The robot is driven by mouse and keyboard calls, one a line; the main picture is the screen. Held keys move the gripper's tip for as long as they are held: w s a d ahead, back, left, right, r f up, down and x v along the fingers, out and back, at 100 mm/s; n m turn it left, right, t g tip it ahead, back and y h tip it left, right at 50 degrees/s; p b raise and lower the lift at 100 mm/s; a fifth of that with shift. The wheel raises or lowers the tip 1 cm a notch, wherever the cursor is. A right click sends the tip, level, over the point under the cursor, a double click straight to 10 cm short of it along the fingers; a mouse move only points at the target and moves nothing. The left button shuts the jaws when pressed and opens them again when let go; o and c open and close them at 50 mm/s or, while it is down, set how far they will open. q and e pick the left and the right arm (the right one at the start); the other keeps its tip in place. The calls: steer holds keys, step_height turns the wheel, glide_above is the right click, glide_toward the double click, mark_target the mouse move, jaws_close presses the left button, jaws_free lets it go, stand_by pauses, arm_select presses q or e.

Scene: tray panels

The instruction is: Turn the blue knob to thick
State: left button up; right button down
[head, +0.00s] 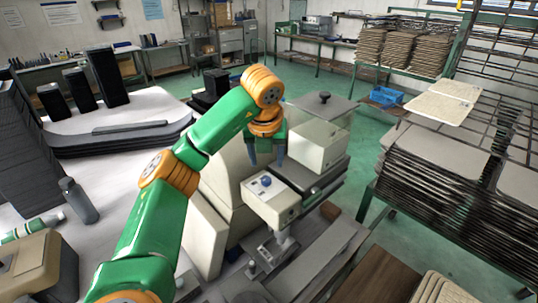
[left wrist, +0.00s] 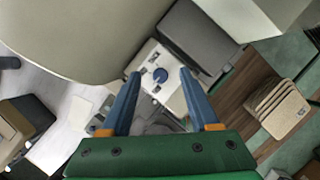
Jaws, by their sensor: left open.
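The blue knob (head: 266,181) sits on top of a small white control box (head: 284,207) in the middle of the head view. The knob also shows in the left wrist view (left wrist: 160,75), between my two fingertips in the picture. My left gripper (head: 268,160) is open and points down above the box, with its blue fingers apart. It appears above the knob with nothing between the fingers. The markings around the knob are too small to read, so its setting cannot be told. My right gripper is not in view.
A beige machine body (head: 225,190) stands close left of the control box. A white box (head: 318,145) stands behind it. A rack of stacked trays (head: 440,165) is at the right, with green floor between. A dark bottle (head: 79,200) stands on the left table.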

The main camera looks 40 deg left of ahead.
mark_target(266, 179)
arm_select(q)
steer(key=shift+s+d+f+b, duration=0.15)
steer(key=shift+f+b, duration=0.1)
steer(key=shift+f, duration=0.25)
steer(key=shift+s+f+b, duration=0.1)
steer(key=shift+f+b, duration=0.1)
steer(key=shift+f, duration=0.25)
steer(key=shift+s+d+f+p, duration=0.5)
steer(key=shift+s+p, duration=0.2)
steer(key=shift+p, duration=0.1)
steer(key=shift+w+a+f, duration=0.3)
steer(key=shift+f, duration=0.25)
steer(key=shift+w+a+f, duration=0.25)
steer(key=shift+w+f, duration=0.05)
steer(key=shift+f, duration=0.25)
steer(key=shift+w+a+f, duration=0.15)
steer(key=shift+w, duration=0.1)
steer(key=shift+c, duration=0.8)
steer(key=shift+s, duration=0.15)
jaws_close()
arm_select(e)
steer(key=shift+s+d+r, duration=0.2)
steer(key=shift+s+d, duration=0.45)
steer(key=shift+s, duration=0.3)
